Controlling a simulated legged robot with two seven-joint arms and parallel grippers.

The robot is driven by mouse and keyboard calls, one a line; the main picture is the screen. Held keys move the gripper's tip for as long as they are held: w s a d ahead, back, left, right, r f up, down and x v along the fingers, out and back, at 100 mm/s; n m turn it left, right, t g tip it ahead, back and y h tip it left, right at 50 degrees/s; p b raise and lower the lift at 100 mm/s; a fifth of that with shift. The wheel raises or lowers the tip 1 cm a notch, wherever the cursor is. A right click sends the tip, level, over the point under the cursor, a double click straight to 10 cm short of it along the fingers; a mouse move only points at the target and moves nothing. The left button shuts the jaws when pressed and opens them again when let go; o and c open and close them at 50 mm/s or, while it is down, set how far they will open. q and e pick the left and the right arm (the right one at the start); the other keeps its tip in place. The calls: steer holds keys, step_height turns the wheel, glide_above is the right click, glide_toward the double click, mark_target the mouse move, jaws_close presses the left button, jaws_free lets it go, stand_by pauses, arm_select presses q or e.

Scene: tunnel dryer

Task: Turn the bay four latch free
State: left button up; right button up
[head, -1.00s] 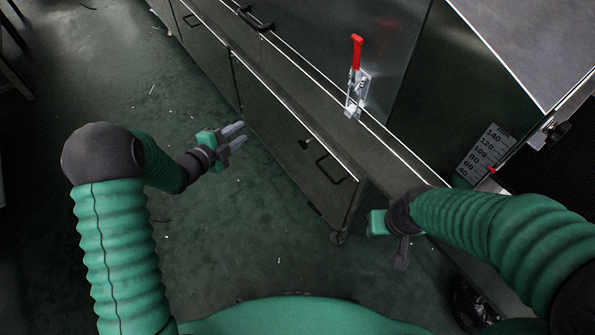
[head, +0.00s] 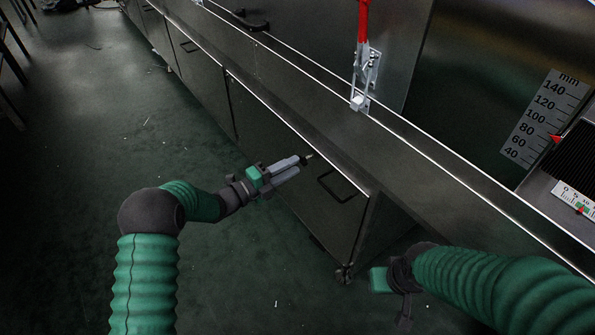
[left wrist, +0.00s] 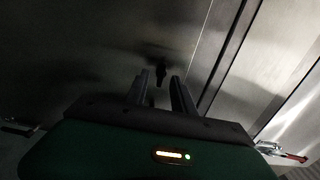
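A small dark latch (head: 308,156) sits on the low cabinet door in the head view. It also shows as a dark knob (left wrist: 161,70) in the left wrist view, just beyond and between my fingertips. My left gripper (head: 298,165) is right at the latch, fingers pointing at the door. In the left wrist view its two fingers (left wrist: 160,88) stand apart with nothing held; I cannot tell whether they touch the latch. No bay number is readable. My right gripper (head: 402,308) hangs low at right, pointing down; its finger opening is unclear.
The door's black bar handle (head: 338,186) is just right of the latch. A red-handled toggle clamp (head: 364,70) stands above the ledge. A millimetre scale (head: 545,115) is at far right. Green floor (head: 110,150) is free at left.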

arm_select(q)
steer(key=shift+b+x, duration=0.3)
steer(key=shift+x, duration=1.05)
jaws_close()
steer(key=shift+a, duration=0.1)
